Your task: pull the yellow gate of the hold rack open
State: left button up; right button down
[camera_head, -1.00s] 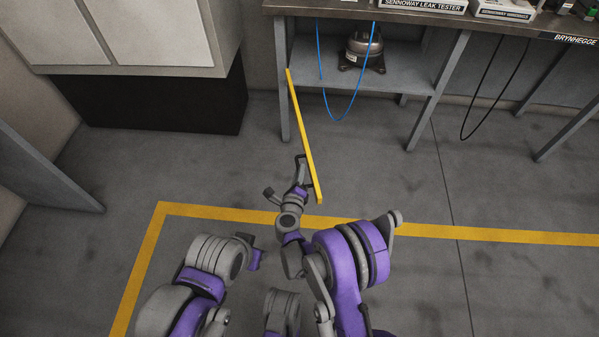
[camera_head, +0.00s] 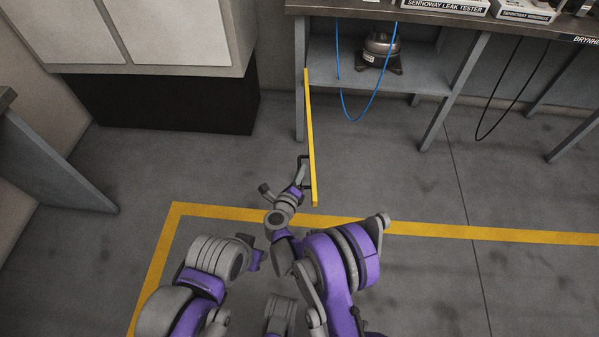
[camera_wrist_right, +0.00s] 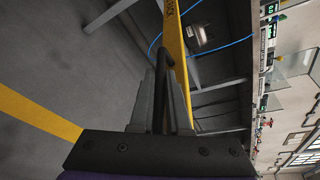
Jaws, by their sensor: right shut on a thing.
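The yellow gate (camera_head: 311,140) is a long bar that runs from the left front leg of the hold rack (camera_head: 425,82) out over the floor, its free end towards me. My right gripper (camera_head: 302,174) is at the gate's left side near that free end. In the right wrist view, my right gripper (camera_wrist_right: 160,105) is shut on the gate's dark handle (camera_wrist_right: 166,58), with the yellow bar (camera_wrist_right: 174,40) just beyond. A grey and brown compressor (camera_head: 380,50) sits on the rack's shelf. My left arm shows at lower left, but its fingers are not visible.
A blue hose (camera_head: 342,95) hangs in front of the shelf, and a black cable (camera_head: 510,100) hangs further right. A yellow floor line (camera_head: 450,231) crosses below the gate. A cabinet (camera_head: 160,35) stands at upper left. The floor between it and the gate is clear.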

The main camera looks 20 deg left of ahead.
jog(key=shift+s+f, duration=0.1)
jog(key=c, duration=1.2)
grip_release()
jog(key=shift+o, duration=0.2)
jog(key=p+v, duration=0.1)
jog(key=v, duration=1)
jog(key=shift+p, duration=0.3)
